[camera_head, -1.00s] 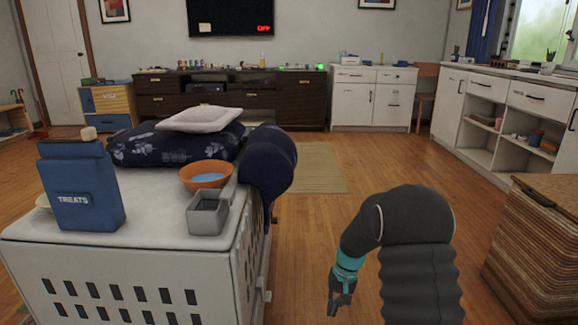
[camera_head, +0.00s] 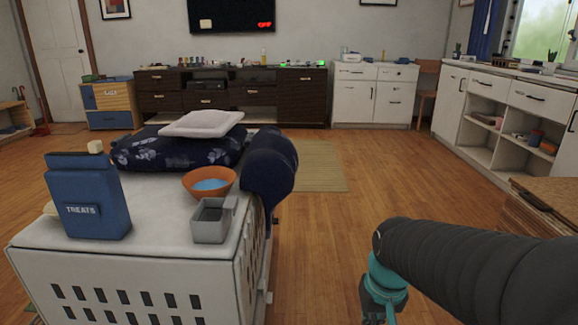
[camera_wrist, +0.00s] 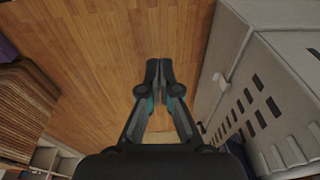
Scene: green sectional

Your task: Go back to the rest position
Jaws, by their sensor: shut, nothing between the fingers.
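My gripper (camera_head: 380,318) hangs at the lower right of the head view, its tips at or below the bottom edge. It is right of the white crate, over open floor. In the wrist view my gripper (camera_wrist: 159,75) has its two fingers together, pointing at the wooden floor (camera_wrist: 110,60). Nothing shows between the fingers. My dark arm reaches in from the right edge of the head view.
The white crate (camera_head: 130,270) bears a blue treats box (camera_head: 88,195), an orange bowl (camera_head: 194,190), a grey bin (camera_head: 211,228) and a dark cushion. A wooden-topped unit (camera_head: 545,195) stands at the right. Clear floor (camera_head: 330,230) lies between.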

